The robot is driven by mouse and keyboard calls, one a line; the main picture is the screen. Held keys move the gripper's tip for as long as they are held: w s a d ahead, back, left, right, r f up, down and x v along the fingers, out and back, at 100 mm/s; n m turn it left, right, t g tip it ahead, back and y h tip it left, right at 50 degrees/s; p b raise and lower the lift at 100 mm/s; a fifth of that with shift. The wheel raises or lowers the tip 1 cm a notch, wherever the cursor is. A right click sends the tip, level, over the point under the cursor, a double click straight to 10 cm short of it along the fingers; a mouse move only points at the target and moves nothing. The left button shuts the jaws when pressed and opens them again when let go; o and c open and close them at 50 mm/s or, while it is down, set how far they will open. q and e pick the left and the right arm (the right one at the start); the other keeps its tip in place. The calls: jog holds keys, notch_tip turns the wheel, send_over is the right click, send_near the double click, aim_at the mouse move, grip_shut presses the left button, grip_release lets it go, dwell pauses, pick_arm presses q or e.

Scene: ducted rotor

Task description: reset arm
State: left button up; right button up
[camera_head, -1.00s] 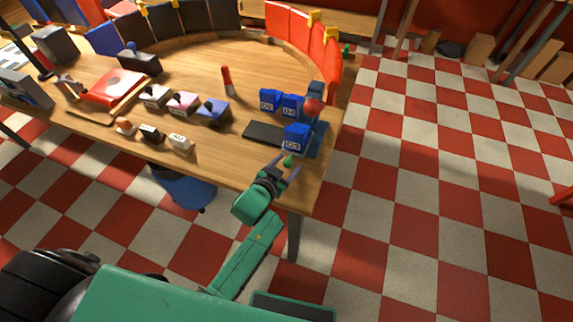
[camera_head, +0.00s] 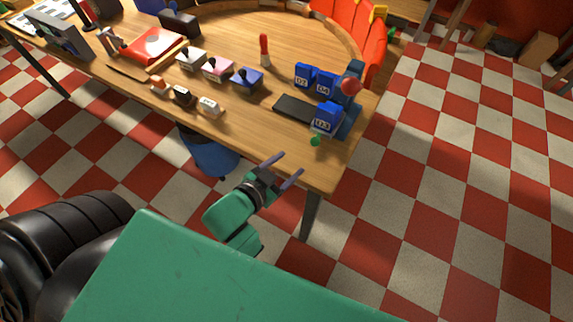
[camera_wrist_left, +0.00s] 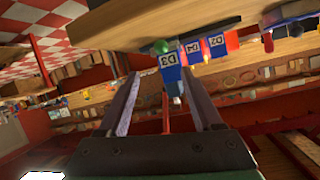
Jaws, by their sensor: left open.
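My left gripper (camera_head: 287,169) is open and empty, with its two fingers apart, just off the front edge of the wooden table near its right corner. Its fingers (camera_wrist_left: 160,97) also show in the left wrist view, with nothing between them in contact. My green left forearm is partly hidden behind the large green part of my body in the foreground. My right gripper is in neither view.
Blue boxes D2 (camera_head: 303,75), D4 (camera_head: 324,82) and D3 (camera_head: 325,117) stand by a dark pad (camera_head: 293,108) near the table's right corner (camera_head: 330,170). A green ball (camera_head: 315,141) is beside D3. A blue bin (camera_head: 208,153) is under the table. Checkered floor to the right is clear.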

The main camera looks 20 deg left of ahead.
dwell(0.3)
pick_arm(q)
jog(key=s+a+f+n+g+y, duration=0.35)
jog(key=s+a+g, duration=0.35)
jog(key=a+g, duration=0.25)
jog(key=s+f+g, duration=0.1)
jog(key=s+f, duration=0.1)
jog(key=f, duration=1.1)
jog(key=s+f+g, duration=0.1)
jog(key=s+f, duration=0.1)
jog(key=f, duration=1.1)
jog(key=s+a+f, duration=0.3)
jog(key=s+f, duration=0.9)
jog(key=s, duration=0.3)
jog(key=shift+s+f+g, duration=0.3)
jog(key=shift+f+g, duration=0.05)
